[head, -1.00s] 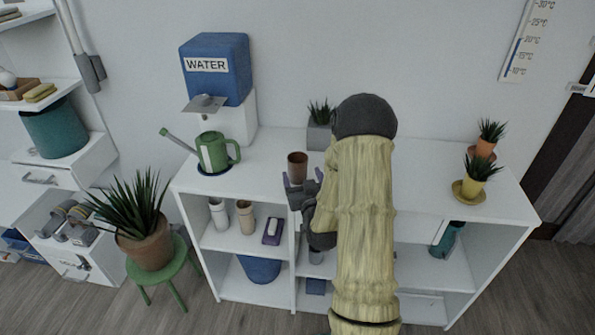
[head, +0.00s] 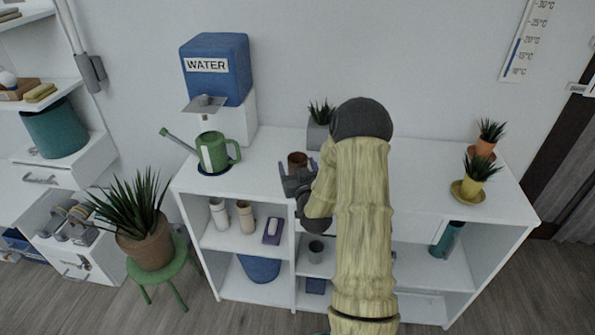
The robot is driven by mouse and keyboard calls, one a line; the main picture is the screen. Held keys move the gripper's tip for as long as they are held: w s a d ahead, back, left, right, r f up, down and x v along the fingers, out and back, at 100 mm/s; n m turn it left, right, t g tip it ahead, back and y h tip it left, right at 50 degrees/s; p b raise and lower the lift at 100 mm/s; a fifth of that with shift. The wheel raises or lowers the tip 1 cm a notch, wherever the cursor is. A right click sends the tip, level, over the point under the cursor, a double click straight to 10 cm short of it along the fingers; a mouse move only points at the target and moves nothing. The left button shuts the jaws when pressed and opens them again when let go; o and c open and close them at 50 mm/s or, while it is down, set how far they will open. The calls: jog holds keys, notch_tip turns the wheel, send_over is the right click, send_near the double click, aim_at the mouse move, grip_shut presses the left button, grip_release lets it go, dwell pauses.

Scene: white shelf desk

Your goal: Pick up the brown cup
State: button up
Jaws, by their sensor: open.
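The brown cup (head: 297,159) stands upright on the white desk top, near its middle, with its dark open mouth showing. My gripper (head: 298,172) is open at the near side of the cup. Its fingers point up toward the cup and hide the lower part of it. I cannot tell whether the fingers touch the cup or how far they reach around it.
A green watering can (head: 213,153) stands left on the desk top, before the blue water dispenser (head: 217,70). A grey potted plant (head: 319,130) is behind the cup. Two potted plants (head: 475,178) stand at the right. Shelves below hold pots and a purple item (head: 272,231).

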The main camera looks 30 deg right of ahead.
jog(key=c, duration=1.2)
notch_tip(320, 180, up, 10)
jog(key=shift+r+p, duration=0.1)
jog(key=shift+p, duration=0.5)
